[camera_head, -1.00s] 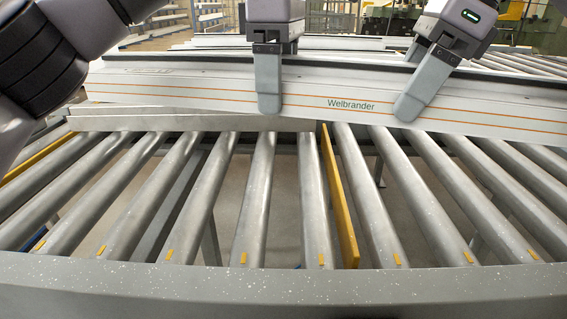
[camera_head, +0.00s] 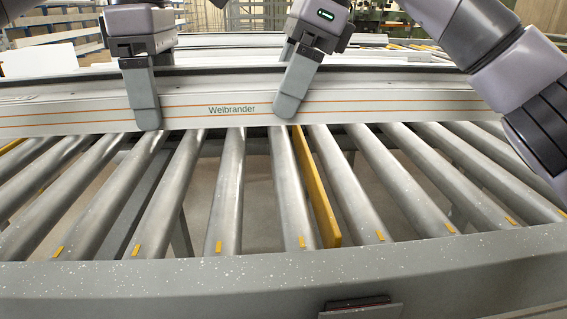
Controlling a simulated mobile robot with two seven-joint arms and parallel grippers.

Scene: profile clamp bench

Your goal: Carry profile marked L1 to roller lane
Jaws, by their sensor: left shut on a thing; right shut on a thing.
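A long pale grey profile (camera_head: 380,105) with thin orange lines and the word "Welbrander" lies crosswise over the far part of the roller lane (camera_head: 231,190). No L1 mark is readable on it. My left gripper (camera_head: 148,118) is shut on the profile left of the lettering. My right gripper (camera_head: 284,112) is shut on it right of the lettering, its finger slanted. The profile looks nearly level and runs out of view at both sides. It hides the rollers' far ends, and I cannot tell whether it touches them.
A yellow divider (camera_head: 318,195) stands upright between two rollers. A speckled grey rail (camera_head: 150,285) closes the near side, with small yellow tabs at the roller ends. The visible rollers are bare. More pale profiles and racks are behind.

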